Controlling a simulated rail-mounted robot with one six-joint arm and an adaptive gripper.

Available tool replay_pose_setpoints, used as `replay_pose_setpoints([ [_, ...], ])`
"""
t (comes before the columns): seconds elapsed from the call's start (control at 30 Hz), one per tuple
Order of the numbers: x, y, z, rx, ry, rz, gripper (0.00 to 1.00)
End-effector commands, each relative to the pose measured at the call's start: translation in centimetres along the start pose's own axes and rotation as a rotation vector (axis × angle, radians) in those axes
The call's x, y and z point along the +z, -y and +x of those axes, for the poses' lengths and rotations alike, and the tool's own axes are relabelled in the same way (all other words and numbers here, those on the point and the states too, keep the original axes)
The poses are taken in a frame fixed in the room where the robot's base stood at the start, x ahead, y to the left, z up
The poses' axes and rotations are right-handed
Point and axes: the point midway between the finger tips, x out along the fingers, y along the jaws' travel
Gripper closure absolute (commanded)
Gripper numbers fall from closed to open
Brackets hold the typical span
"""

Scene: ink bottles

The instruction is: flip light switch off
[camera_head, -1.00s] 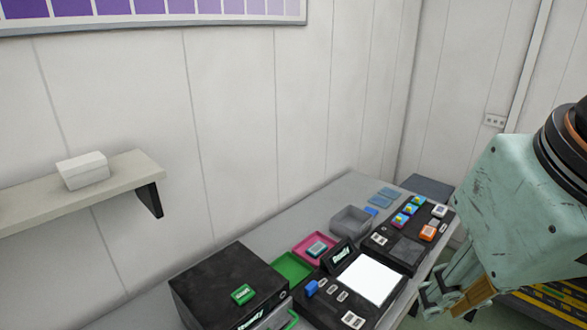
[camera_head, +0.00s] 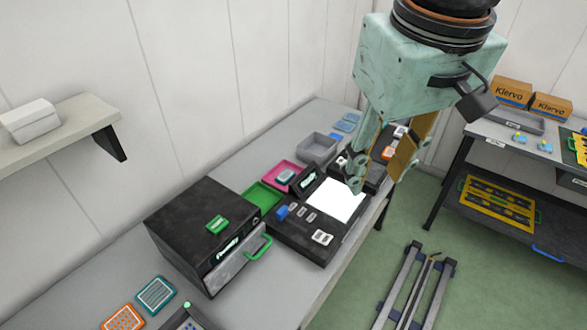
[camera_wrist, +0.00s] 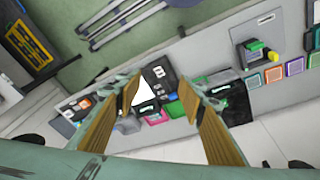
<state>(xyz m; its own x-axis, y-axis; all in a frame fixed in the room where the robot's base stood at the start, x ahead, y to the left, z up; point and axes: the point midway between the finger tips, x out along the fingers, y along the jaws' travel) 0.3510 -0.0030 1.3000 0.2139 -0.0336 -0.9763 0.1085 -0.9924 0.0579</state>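A black console (camera_head: 290,238) on the grey bench has a bright white lit panel (camera_head: 335,200). A small blue switch-like piece (camera_head: 282,212) stands at its left, beside several small pale labelled pieces; I cannot tell which is the light switch. In the wrist view the lit panel (camera_wrist: 127,98) shows between the fingers, with a small blue piece (camera_wrist: 172,96) to its right. My gripper (camera_head: 376,186) is open and empty, appearing over the panel's right edge in the head view. Its spread fingers (camera_wrist: 162,84) show in the wrist view. The arm hides part of the console behind.
A black box with a green handle (camera_head: 262,247) stands left of the console. Green (camera_head: 263,196) and pink (camera_head: 275,180) trays and a grey bin (camera_head: 318,147) lie behind. A second table (camera_head: 520,150) with boxes is at right. Green floor lies between.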

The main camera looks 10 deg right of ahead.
Motion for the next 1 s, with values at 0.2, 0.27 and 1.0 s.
replay_pose_setpoints([
  [0.2,-2.4,-0.2,0.9,0.006,0.043,-0.041,0.64],
  [0.27,-3.0,-0.2,1.3,0.007,0.055,-0.051,0.64],
  [1.0,-10.1,-0.3,6.6,0.021,0.19,-0.189,0.64],
])
